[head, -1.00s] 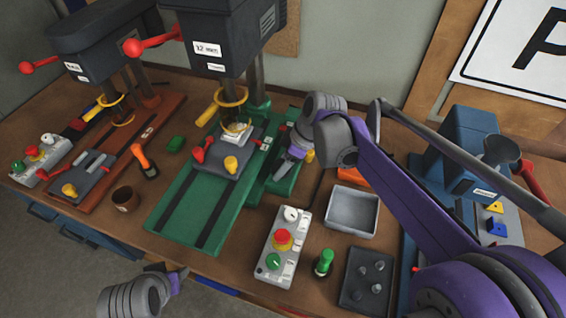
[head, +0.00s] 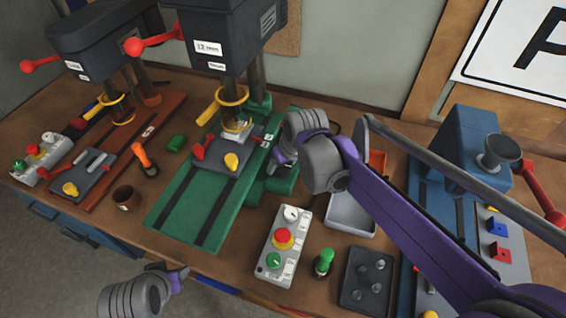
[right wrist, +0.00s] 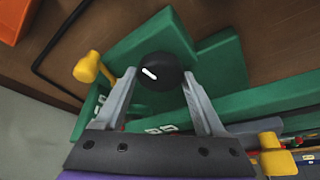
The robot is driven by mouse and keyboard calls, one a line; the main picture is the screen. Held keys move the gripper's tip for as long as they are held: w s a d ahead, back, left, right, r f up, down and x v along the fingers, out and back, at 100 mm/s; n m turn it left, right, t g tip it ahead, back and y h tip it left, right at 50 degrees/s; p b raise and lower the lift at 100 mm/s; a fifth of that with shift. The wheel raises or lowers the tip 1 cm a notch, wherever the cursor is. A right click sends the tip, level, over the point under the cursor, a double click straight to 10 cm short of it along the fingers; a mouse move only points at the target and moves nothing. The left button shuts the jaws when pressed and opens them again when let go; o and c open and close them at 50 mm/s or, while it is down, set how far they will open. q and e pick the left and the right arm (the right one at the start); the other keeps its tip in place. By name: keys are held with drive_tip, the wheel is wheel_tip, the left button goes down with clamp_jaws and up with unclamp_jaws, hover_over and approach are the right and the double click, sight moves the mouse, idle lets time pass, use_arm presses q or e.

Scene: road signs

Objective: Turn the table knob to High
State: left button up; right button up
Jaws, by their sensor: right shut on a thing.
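The round black knob (right wrist: 158,72) with a white pointer line is in the right wrist view, on the side of a green machine base (right wrist: 215,62). Its line slants from upper left to lower right there; I cannot read any High mark. My right gripper (right wrist: 160,80) has one finger on each side of the knob and is shut on it. In the head view my right gripper (head: 279,161) is at the right side of the green drill press table (head: 190,205), and the knob is hidden. My left gripper (head: 178,277) is low at the front edge, away from the knob; its jaws are unclear.
A control box (head: 283,245) with red and green buttons stands in front. Near it are a grey tray (head: 350,215), a green-handled tool (head: 324,262) and a dark pegged tray (head: 367,279). A blue machine (head: 465,150) stands right. A yellow handle (right wrist: 88,68) is close to my right fingers.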

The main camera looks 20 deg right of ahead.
drive_tip(key=shift+m, duration=0.5)
drive_tip(key=o, duration=1.3)
drive_tip(key=shift+o, duration=0.2)
drive_tip(key=a+v, duration=0.1)
drive_tip(key=v, duration=0.9)
drive_tip(key=shift+s+d+r+p, duration=0.2)
drive_tip(key=shift+d+r+p, duration=0.15)
drive_tip(key=shift+r, duration=0.05)
